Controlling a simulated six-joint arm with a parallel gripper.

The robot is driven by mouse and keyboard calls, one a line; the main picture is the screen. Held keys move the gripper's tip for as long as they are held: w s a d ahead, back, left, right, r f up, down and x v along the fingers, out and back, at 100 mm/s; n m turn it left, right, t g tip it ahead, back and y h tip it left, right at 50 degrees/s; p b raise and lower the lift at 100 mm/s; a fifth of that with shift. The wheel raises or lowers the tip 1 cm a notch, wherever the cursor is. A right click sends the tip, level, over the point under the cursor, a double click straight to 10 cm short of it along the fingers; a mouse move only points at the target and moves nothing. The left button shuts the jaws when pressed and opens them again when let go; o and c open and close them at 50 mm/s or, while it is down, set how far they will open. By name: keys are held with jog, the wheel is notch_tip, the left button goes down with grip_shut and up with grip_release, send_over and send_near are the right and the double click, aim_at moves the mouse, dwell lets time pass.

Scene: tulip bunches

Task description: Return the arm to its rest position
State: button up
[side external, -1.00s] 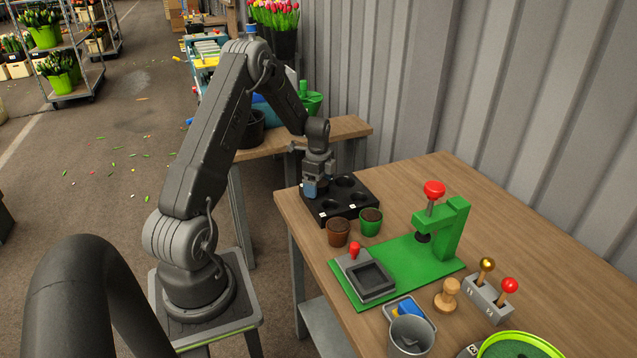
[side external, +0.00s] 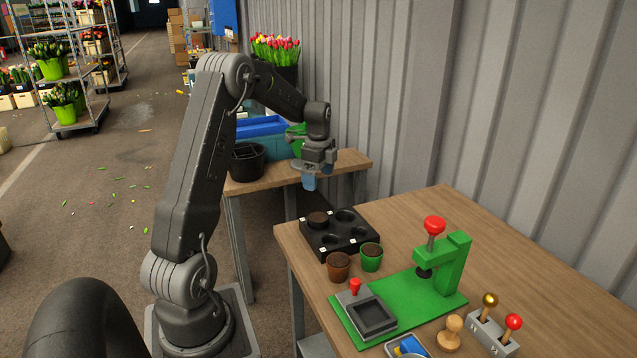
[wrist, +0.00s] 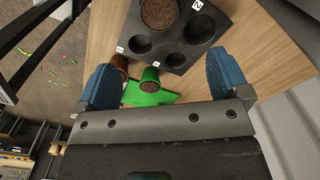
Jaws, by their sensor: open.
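My gripper (side external: 311,182) hangs in the air above the far left corner of the workbench, over the black tray (side external: 365,247). Its two blue fingers are wide apart with nothing between them, as the wrist view (wrist: 163,85) shows. A round brown soil-filled piece (side external: 318,219) sits in one hollow of the tray; it also shows in the wrist view (wrist: 163,14). The other hollows that show are empty. My arm is bent at the elbow, with the wrist pointing down.
A brown pot (side external: 339,267) and a green pot (side external: 371,258) of soil stand before the tray. A green press (side external: 452,265) with a red knob, a wooden stamp (side external: 450,333) and levers (side external: 493,331) stand nearby. A corrugated wall (side external: 540,130) borders the bench.

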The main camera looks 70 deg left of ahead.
jog(key=s+d+r+n+t+y, duration=0.15)
jog(key=d+r, duration=0.35)
jog(key=d, duration=0.5)
jog(key=d+r+n+t+h, duration=0.1)
jog(key=d+r+n, duration=0.2)
jog(key=d+r, duration=0.45)
jog(key=s+d+n+t, duration=0.3)
jog(key=s+d+n, duration=0.2)
jog(key=s+d, duration=0.9)
jog(key=d, duration=0.4)
jog(key=shift+s+f+n, duration=0.25)
jog(key=shift+s+n, duration=0.1)
